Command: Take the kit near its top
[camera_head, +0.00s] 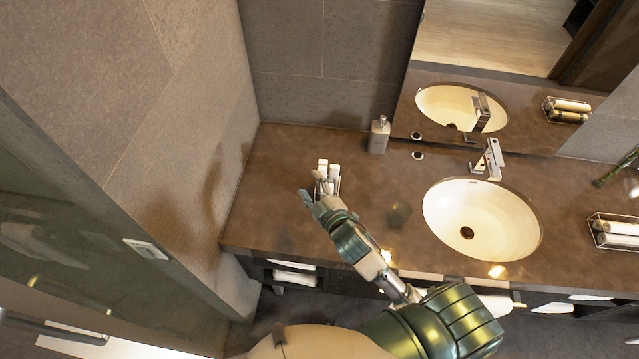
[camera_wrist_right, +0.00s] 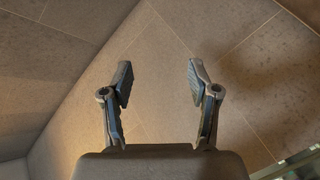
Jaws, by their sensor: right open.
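The likely kit (camera_head: 328,169) is a small group of white upright items in a thin wire holder on the brown counter, left of the sink. Its lower part is partly hidden by my right gripper (camera_head: 317,196), which is at its near side in the head view. I cannot tell whether they touch. In the right wrist view my right gripper (camera_wrist_right: 160,75) has its two fingers wide apart, with nothing between them but wall tiles behind. The kit does not show there. My left gripper is not in view.
A soap dispenser (camera_head: 379,134) stands by the back wall. The sink (camera_head: 482,219) and its tap (camera_head: 489,159) are to the right. A wire rack of rolled towels (camera_head: 614,233) is at the far right. The counter (camera_head: 270,180) left of the kit is bare.

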